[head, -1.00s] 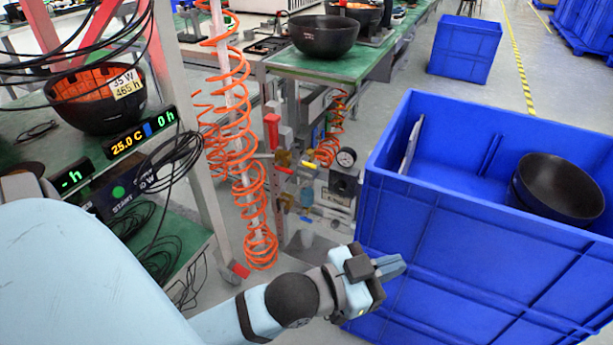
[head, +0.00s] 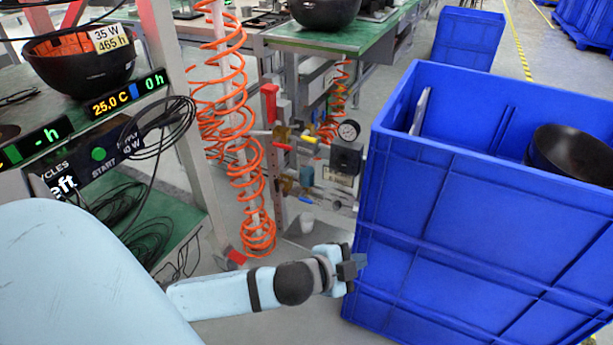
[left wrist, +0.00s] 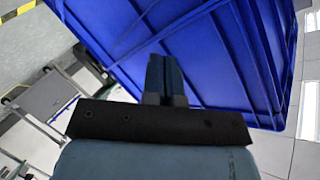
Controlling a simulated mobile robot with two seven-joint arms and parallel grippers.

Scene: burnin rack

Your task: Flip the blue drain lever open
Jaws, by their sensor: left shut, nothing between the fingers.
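The air-supply panel with valves and a pressure gauge (head: 348,130) stands in the middle of the head view. Low on it is a blue bowl-like part (head: 306,176), and a small blue lever (head: 304,198) shows just below, too small to read its angle exactly. My left gripper (head: 358,267) is shut and empty, below and right of the panel, close to the blue crate's side. Its closed fingers also show in the left wrist view (left wrist: 165,77), against the blue crate. The panel's valves are not clear in that view. My right gripper is out of view.
A large blue crate (head: 440,165) stands right of the panel and holds a black bowl (head: 575,153). Coiled orange hoses (head: 228,110) hang left of the panel. A rack with displays and loose black cables (head: 165,130) is at the left. A white cup-like part (head: 306,221) is below the lever.

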